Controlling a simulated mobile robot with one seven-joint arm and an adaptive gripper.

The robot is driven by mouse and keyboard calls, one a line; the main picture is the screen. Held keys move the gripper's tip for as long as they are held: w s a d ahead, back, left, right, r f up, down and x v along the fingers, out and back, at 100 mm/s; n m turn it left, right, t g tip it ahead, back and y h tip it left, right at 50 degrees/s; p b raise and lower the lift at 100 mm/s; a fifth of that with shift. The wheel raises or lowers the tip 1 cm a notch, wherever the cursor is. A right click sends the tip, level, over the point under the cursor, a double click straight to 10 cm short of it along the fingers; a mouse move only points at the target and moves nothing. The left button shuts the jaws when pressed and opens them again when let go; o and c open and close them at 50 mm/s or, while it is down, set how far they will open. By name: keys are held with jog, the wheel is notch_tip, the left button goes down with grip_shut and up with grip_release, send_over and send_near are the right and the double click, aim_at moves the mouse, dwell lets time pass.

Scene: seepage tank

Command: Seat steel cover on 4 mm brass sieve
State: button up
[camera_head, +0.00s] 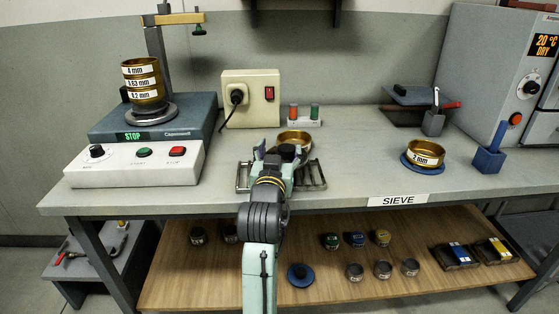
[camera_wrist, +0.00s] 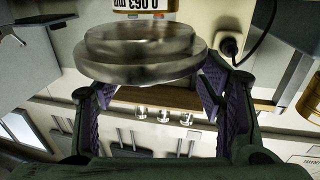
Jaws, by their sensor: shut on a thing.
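The 4 mm brass sieve (camera_head: 140,69) is the top ring of a stack on the shaker at the left. Under it are rings marked 0.63 mm and 0.2 mm. My gripper (camera_head: 280,152) is over the middle of the bench, well to the right of the stack. In the wrist view my gripper (camera_wrist: 155,86) is shut on the round steel cover (camera_wrist: 140,50), a stepped metal disc between the purple finger pads. In the head view my arm and fingers mostly hide the cover.
Another brass sieve (camera_head: 293,136) stands just behind my gripper, by a wire rack (camera_head: 312,176). The shaker's post and clamp arm (camera_head: 172,18) rise behind the stack. A socket box (camera_head: 250,98) stands between. A 2 mm sieve (camera_head: 426,152) sits at the right.

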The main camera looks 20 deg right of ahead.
jog(key=a+r+b+v, duration=0.1)
jog(key=b+v, duration=0.5)
jog(key=v, duration=0.2)
jog(key=shift+w+a+b, duration=0.15)
jog(key=shift+a+b, duration=0.05)
jog(key=shift+b, duration=0.15)
